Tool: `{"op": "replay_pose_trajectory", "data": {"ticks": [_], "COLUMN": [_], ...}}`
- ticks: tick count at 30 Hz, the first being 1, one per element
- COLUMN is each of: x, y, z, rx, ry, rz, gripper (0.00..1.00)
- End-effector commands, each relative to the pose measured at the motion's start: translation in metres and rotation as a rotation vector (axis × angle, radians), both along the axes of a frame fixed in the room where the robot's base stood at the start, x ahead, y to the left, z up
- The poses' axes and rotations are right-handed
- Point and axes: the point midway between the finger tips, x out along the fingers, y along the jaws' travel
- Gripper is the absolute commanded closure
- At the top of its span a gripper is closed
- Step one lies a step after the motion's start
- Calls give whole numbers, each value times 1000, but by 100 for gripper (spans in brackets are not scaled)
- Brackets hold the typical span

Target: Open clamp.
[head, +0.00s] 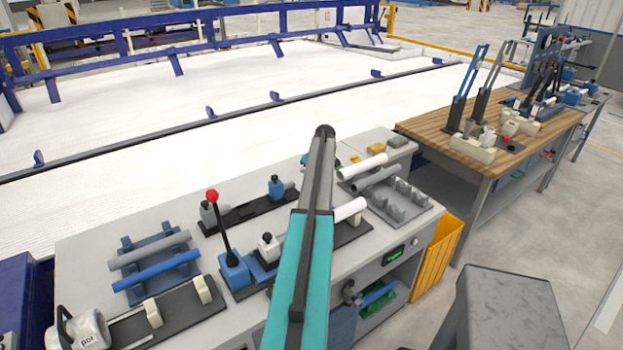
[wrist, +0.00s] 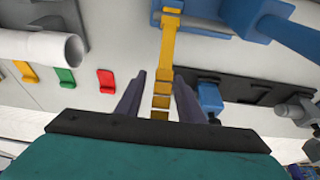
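In the wrist view, my gripper (wrist: 160,77) is open, its two dark fingers apart. A yellow segmented bar (wrist: 168,50) runs down from a blue fixture (wrist: 207,10) and shows in the gap between the fingers. I cannot tell whether the fingers touch it or whether it is the clamp's handle. A blue block (wrist: 210,97) is just right of the fingers. In the head view, a blue clamp base (head: 233,270) carries a dark lever with a red knob (head: 212,195), standing tilted. My teal arm crosses the middle and hides part of the bench; the fingers cannot be made out there.
A grey bench (head: 90,240) holds a grey pipe (head: 150,250) and a blue pipe (head: 156,270) on a rack at left. A white pipe (wrist: 40,47) and red tab (wrist: 106,79) show in the wrist view. A wooden table (head: 425,125) with upright levers and a yellow bin (head: 437,260) stand right.

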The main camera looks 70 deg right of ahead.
Motion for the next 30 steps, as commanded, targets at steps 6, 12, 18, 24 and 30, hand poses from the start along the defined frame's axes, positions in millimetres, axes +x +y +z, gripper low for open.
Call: {"op": "replay_pose_trajectory", "data": {"ticks": [6, 12, 18, 24, 30], "x": [0, -2, -8, -14, -20], "y": [1, 2, 6, 12, 17], "z": [1, 7, 25, 49, 74], "rx": [0, 0, -1, -1, -2], "ry": [0, 0, -1, -1, -1], "rz": [1, 1, 0, 1, 1], "gripper": [66, 66, 66, 66, 66]}}
